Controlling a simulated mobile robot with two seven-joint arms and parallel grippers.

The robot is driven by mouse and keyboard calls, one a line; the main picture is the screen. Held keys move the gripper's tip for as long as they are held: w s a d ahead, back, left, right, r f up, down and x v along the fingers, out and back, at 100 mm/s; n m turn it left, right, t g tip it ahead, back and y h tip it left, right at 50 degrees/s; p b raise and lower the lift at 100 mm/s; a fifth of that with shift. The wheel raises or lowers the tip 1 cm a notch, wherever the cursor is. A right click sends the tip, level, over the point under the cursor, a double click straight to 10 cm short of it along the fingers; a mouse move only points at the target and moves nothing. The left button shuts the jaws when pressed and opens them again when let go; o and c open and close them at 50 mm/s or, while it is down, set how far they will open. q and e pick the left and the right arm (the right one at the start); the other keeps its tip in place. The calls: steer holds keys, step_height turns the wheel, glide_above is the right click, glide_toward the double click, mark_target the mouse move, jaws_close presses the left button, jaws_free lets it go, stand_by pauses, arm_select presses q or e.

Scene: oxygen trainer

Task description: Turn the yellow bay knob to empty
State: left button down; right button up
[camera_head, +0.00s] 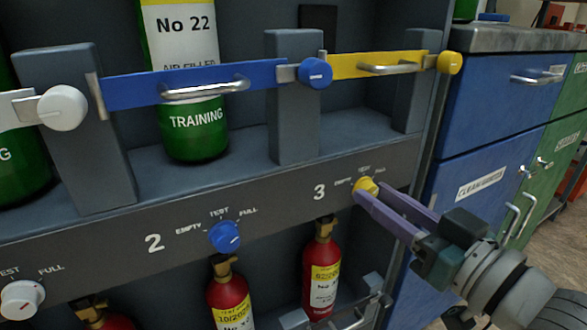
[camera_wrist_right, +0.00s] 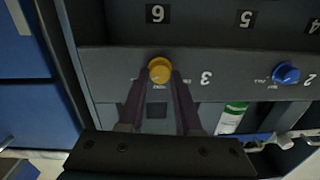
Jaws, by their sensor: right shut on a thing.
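The yellow bay knob (camera_head: 366,188) sits on the dark panel beside the number 3, with EMPTY, TEST and FULL marks around its top. My right gripper (camera_head: 376,200) comes in from the right with its purple fingers shut on this knob. In the right wrist view the yellow knob (camera_wrist_right: 160,70) lies between the tips of the two fingers (camera_wrist_right: 160,84). The fingers partly cover the knob, and I cannot tell which mark it points to. My left gripper is in neither view.
A blue knob (camera_head: 224,236) for bay 2 and a white knob (camera_head: 22,299) are on the same panel. Above, a yellow latch bar (camera_head: 345,66) and a blue bar (camera_head: 130,90) cross the bays. Red cylinders (camera_head: 322,270) stand below. Blue drawers (camera_head: 500,90) are at the right.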

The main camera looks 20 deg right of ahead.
jaws_close()
steer(key=shift+n, duration=0.4)
steer(key=shift+r+n+p, duration=0.1)
steer(key=shift+n+p, duration=0.45)
steer(key=shift+n, duration=0.05)
steer(key=shift+a+f+n+h, duration=0.1)
steer(key=shift+n+h, duration=0.2)
steer(key=shift+n, duration=4.95)
steer(key=shift+a+f+n+h, duration=0.1)
steer(key=shift+n+h, duration=0.2)
steer(key=shift+n, duration=4.95)
steer(key=o, duration=1)
jaws_free()
